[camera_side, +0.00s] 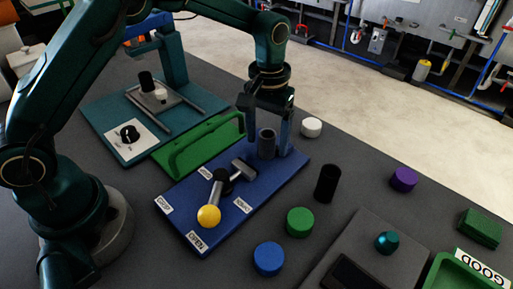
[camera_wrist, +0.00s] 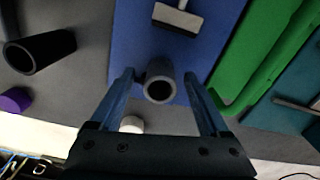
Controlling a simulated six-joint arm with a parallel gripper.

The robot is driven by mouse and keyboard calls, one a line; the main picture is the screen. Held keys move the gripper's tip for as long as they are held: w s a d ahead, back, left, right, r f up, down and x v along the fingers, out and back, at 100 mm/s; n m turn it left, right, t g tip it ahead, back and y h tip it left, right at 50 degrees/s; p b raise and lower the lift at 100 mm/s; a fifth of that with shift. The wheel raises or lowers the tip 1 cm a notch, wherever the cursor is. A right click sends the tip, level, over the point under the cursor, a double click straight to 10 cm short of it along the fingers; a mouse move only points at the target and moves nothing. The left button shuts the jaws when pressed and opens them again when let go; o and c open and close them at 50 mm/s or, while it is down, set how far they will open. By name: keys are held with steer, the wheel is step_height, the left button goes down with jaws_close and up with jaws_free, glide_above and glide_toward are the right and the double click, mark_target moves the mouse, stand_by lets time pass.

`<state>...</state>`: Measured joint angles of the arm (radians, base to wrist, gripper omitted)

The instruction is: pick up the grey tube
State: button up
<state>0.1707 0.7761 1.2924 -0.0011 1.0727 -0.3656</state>
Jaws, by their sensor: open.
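The grey tube (camera_side: 267,144) stands upright at the far end of the blue board (camera_side: 180,190), its open top facing up. It also shows in the wrist view (camera_wrist: 161,82) as a ring with a dark hollow. My gripper (camera_side: 267,149) points down over it. The two blue fingers are open, one on each side of the tube, with visible gaps in the wrist view (camera_wrist: 158,77). The lower end of the tube is partly hidden in the wrist view.
A lever with a yellow knob (camera_side: 208,216) is on the same board. A black tube (camera_side: 327,183) and a white cap (camera_side: 311,127) stand to the right. A green rack (camera_side: 195,150) lies left. Green (camera_side: 300,222) and blue (camera_side: 268,259) caps stand in front.

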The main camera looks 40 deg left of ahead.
jaws_close()
steer(key=shift+r, duration=0.1)
